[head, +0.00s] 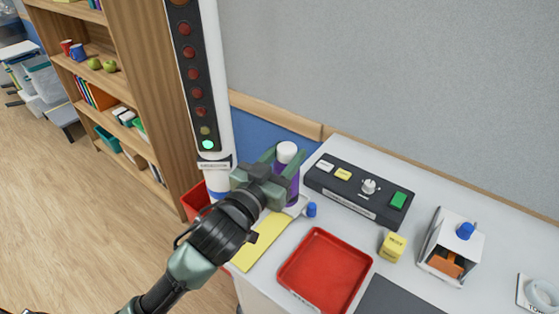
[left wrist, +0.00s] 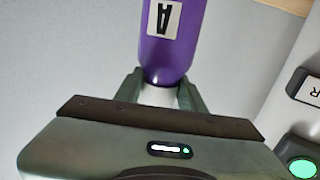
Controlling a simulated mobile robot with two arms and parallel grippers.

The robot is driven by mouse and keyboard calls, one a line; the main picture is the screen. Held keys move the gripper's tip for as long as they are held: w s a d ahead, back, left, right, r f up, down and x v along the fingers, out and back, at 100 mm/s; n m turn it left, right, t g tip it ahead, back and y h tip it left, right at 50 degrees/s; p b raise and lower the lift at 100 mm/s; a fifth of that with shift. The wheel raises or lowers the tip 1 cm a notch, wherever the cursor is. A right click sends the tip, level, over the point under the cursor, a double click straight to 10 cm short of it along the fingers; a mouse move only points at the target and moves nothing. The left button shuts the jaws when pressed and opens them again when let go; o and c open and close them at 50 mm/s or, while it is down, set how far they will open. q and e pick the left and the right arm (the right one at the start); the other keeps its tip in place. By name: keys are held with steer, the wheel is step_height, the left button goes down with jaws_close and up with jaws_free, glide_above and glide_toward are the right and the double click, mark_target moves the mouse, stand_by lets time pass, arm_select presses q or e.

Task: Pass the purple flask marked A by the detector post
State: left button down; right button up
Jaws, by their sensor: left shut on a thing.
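The purple flask (head: 292,190) has a white cap and is upright in the head view, at the left end of the counter. My left gripper (head: 282,162) is shut on it near the cap. In the left wrist view the flask (left wrist: 172,55) shows its label A upside down, with its white part between the fingers (left wrist: 160,92). I cannot tell whether its base touches the counter. The detector post (head: 208,95) is white with a dark strip of lamps, just left of the flask. My right gripper is not in view.
The counter holds a yellow mat (head: 258,243), red tray (head: 325,268), black control box (head: 350,196), yellow cube (head: 393,247) and white blue-knobbed device (head: 454,240). A red bin (head: 194,203) stands behind my arm. A wooden shelf (head: 150,80) is left of the post.

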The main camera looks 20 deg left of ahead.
arm_select(q)
steer(key=shift+d+x, duration=0.15)
steer(key=shift+x, duration=1)
steer(key=shift+d+x, duration=0.15)
steer(key=shift+x, duration=0.95)
